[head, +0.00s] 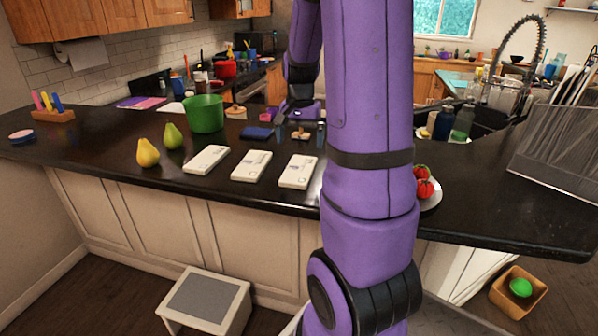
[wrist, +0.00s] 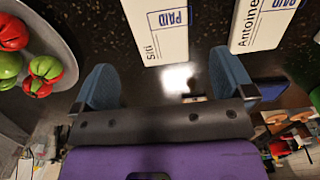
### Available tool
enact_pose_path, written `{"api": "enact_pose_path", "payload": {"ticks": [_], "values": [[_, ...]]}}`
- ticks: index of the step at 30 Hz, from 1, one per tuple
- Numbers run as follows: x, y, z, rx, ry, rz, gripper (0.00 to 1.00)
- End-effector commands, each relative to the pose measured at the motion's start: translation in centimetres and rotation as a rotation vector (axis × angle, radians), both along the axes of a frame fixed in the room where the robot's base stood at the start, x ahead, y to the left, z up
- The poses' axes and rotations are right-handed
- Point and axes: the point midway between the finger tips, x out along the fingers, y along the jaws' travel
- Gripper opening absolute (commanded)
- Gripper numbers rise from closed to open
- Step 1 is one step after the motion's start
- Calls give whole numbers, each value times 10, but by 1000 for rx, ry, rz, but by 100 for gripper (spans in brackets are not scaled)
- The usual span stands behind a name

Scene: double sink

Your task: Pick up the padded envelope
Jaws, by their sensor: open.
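Three thick white envelope-like packets lie flat in a row on the dark counter: left (head: 207,159), middle (head: 251,166) and right (head: 298,172). I cannot tell which is the padded envelope. The wrist view shows the right one, marked "Siti" and "PAID" (wrist: 157,42), and the middle one, marked "Antoine" and "PAID" (wrist: 262,27), both partly cut off. My gripper (wrist: 165,84) is open and empty, its blue fingers apart just short of the "Siti" packet. In the head view my gripper (head: 300,126) is over the counter behind the packets, partly small and unclear.
A small dark blue item (head: 257,133) lies behind the middle packet. Two pears (head: 148,153) and a green pot (head: 203,114) stand left. A plate of red and green produce (wrist: 62,35) is beside the right packet. A dish rack (head: 560,150) stands far right.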

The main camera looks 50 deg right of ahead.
Motion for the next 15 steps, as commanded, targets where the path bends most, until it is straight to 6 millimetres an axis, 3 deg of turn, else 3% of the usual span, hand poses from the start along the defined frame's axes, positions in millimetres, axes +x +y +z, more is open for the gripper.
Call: {"api": "enact_pose_path", "payload": {"ticks": [3, 11, 15], "values": [[0, 0, -17, 2, 3, 0, 100], [-1, 1, -34, 1, 2, 1, 100], [-1, 2, -54, 2, 3, 1, 100]]}}
